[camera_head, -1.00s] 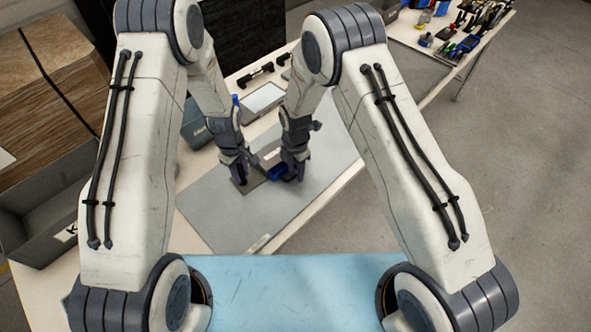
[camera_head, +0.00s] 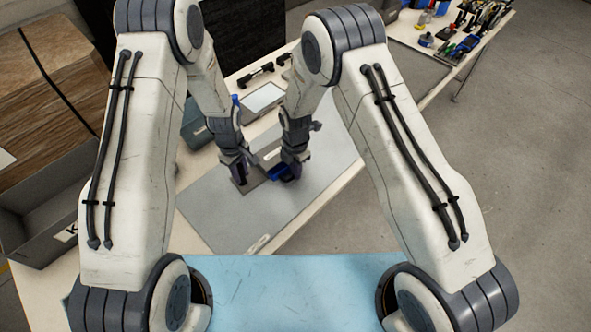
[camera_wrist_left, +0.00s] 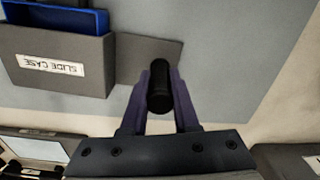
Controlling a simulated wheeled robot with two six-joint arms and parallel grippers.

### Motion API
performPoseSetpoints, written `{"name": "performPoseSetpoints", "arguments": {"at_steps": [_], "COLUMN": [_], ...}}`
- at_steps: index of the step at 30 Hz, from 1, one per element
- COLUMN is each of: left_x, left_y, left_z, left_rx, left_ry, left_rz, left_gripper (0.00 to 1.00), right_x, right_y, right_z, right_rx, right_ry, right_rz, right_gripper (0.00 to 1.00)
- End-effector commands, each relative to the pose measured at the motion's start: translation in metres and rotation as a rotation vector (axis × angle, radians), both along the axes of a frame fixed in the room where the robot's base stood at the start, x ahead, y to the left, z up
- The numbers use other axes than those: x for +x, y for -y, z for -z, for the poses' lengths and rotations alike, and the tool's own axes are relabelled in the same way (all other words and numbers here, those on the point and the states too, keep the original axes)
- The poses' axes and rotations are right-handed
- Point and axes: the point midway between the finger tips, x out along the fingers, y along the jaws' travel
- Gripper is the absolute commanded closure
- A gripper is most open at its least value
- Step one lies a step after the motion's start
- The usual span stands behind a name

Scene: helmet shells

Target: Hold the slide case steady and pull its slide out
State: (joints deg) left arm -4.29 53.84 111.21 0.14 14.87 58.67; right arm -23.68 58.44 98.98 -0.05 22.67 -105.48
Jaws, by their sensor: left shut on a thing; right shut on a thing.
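The grey slide case (camera_wrist_left: 92,62) lies on the grey mat at the upper left of the left wrist view, its SLIDE CASE label upside down there. A flat grey plate extends from its side. My left gripper (camera_wrist_left: 160,92) is shut on a black upright post (camera_wrist_left: 159,80) at that plate; it also shows in the head view (camera_head: 240,178). The blue slide (camera_wrist_left: 85,20) shows at the case's far side, and also in the head view (camera_head: 277,174). My right gripper (camera_head: 291,172) is shut at the blue slide; its fingertips are partly hidden. How far the slide is out is unclear.
The grey mat (camera_head: 225,220) is clear in front of the grippers. A tablet-like panel (camera_head: 263,99) and a teal box (camera_head: 196,128) stand behind. A grey bin (camera_head: 45,215) is at the left. Tools and bottles (camera_head: 470,35) lie at the far right.

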Motion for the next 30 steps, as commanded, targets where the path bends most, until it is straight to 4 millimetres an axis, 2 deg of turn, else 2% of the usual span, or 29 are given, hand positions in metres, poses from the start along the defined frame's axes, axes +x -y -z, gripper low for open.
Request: {"name": "performPoseSetpoints", "arguments": {"at_steps": [26,30], "left_x": [-0.0002,-0.0002], "left_y": [-0.0001,-0.0002], "left_z": [0.0000,0.0000], "left_rx": [0.000,0.001], "left_ry": [0.000,-0.001], "left_rz": [-0.002,-0.002], "left_gripper": [1.00,1.00], "right_x": [0.0004,-0.0085], "right_y": [0.0000,0.0078], "right_z": [-0.0004,-0.0002], "right_rx": [0.001,-0.001], "right_ry": [0.001,-0.001], "right_rz": [0.003,0.004], "right_gripper": [1.00,1.00]}}
